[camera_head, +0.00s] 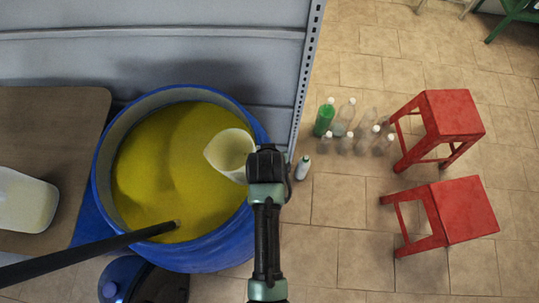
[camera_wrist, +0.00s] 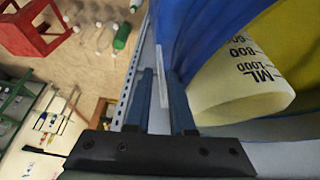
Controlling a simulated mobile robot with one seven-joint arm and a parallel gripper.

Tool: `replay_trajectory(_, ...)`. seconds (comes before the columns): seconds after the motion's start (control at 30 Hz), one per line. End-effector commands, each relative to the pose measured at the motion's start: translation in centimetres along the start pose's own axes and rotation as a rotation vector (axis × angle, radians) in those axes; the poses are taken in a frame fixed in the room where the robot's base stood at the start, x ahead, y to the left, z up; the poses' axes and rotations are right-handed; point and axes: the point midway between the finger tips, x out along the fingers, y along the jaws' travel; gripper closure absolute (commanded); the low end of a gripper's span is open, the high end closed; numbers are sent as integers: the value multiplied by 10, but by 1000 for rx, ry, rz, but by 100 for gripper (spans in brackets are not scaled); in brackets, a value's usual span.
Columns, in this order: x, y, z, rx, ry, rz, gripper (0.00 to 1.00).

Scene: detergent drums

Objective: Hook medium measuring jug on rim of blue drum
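The blue drum (camera_head: 98,185) holds yellow liquid and stands left of centre in the head view. Its blue wall also fills the upper middle of the wrist view (camera_wrist: 205,30). The pale measuring jug (camera_head: 229,150) is at the drum's right rim on the inner side, mouth up, spout to the left. Its black ML marks show in the wrist view (camera_wrist: 240,88). My gripper (camera_wrist: 158,75) is over the right rim on the jug's handle side. Its fingers stand apart, with a thin whitish strip, apparently the handle, between them. Whether the jug rests on the rim is unclear.
A black rod (camera_head: 90,255) reaches over the drum from lower left. A brown table (camera_head: 60,110) with a pale container (camera_head: 25,200) is at left. A grey shelf panel (camera_head: 180,50) stands close behind. Several bottles (camera_head: 345,118) and two red stools (camera_head: 450,112) are right.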

Motion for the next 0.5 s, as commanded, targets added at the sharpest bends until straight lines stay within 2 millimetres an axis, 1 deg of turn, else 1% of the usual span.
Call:
replay_trajectory(0.03, 0, -3, 0, -3, 1, -6, 61)
replay_trajectory(0.07, 0, -3, 0, -3, 1, -7, 57)
replay_trajectory(0.5, 0, -8, 0, -9, 0, -15, 57)
